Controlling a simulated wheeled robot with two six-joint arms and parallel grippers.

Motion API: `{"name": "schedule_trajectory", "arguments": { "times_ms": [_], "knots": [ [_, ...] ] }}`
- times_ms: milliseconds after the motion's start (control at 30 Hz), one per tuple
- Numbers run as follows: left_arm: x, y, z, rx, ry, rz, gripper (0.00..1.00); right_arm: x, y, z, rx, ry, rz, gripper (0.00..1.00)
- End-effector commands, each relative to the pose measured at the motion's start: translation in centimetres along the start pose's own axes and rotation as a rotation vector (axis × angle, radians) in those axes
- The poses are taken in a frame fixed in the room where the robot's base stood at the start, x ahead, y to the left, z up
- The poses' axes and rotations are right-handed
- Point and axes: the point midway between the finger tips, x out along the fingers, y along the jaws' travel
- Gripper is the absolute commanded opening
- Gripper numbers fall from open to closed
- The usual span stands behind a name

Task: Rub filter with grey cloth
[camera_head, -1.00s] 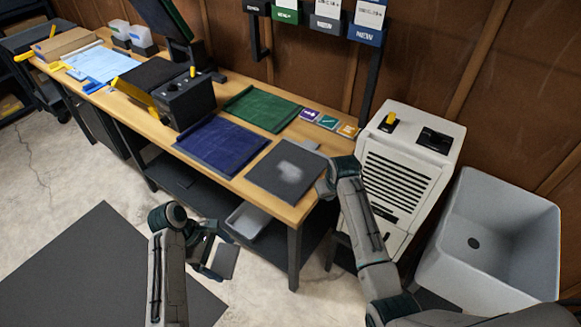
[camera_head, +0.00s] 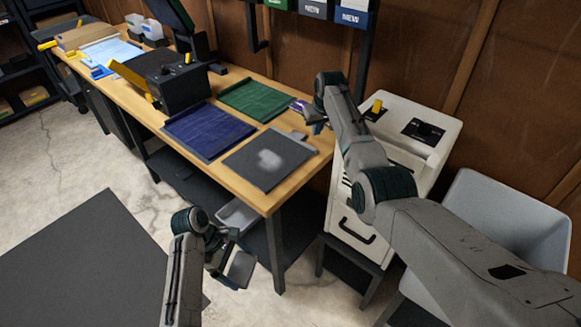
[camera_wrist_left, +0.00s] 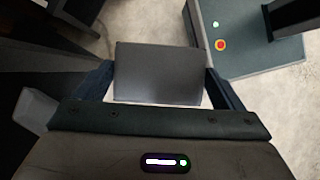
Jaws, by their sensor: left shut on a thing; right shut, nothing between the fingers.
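A flat dark grey panel (camera_head: 268,160) with a pale smudge in its middle lies at the near right end of the wooden table; it looks like the filter. My left gripper (camera_head: 232,262) is in front of the table, below its top, shut on a flat grey piece (camera_head: 241,268), which looks like the grey cloth. The piece fills the space between the fingers in the left wrist view (camera_wrist_left: 160,72). My right gripper (camera_head: 308,112) is shut and empty over the table's back edge, beyond the panel. It partly hides a small purple card there.
A blue mat (camera_head: 208,132) and a green mat (camera_head: 254,98) lie beside the panel. A black box (camera_head: 180,85) stands farther left. A white cabinet (camera_head: 410,125) and a grey basin (camera_head: 505,215) stand right of the table. A tray (camera_head: 237,216) sits underneath.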

Motion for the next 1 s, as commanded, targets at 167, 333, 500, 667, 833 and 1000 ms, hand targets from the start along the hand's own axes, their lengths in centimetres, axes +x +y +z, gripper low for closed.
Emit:
{"name": "schedule_trajectory", "arguments": {
  "times_ms": [167,333,500,667,833,1000],
  "knots": [
    [0.8,0.0,-0.6,0.000,0.002,0.000,0.72,0.6,-0.3,-0.1,-0.005,0.001,-0.002,0.00],
    [1.7,0.0,-1.1,0.000,0.002,0.000,0.72,1.6,-0.3,0.2,-0.005,0.000,-0.002,0.00],
    [3.3,0.0,-2.0,0.000,0.001,0.000,0.72,3.4,-0.2,0.8,-0.005,0.000,-0.002,0.00],
    [4.6,-0.1,-2.8,0.000,0.001,0.000,0.72,4.8,-0.2,1.2,-0.005,0.001,-0.002,0.00],
    [4.9,-0.1,-2.9,0.000,0.001,0.000,0.72,5.1,-0.2,1.3,-0.005,0.001,-0.002,0.00],
    [4.8,-0.1,-2.9,0.000,0.001,0.000,0.72,5.0,-0.2,1.3,-0.005,0.001,-0.002,0.00]
  ]
}}
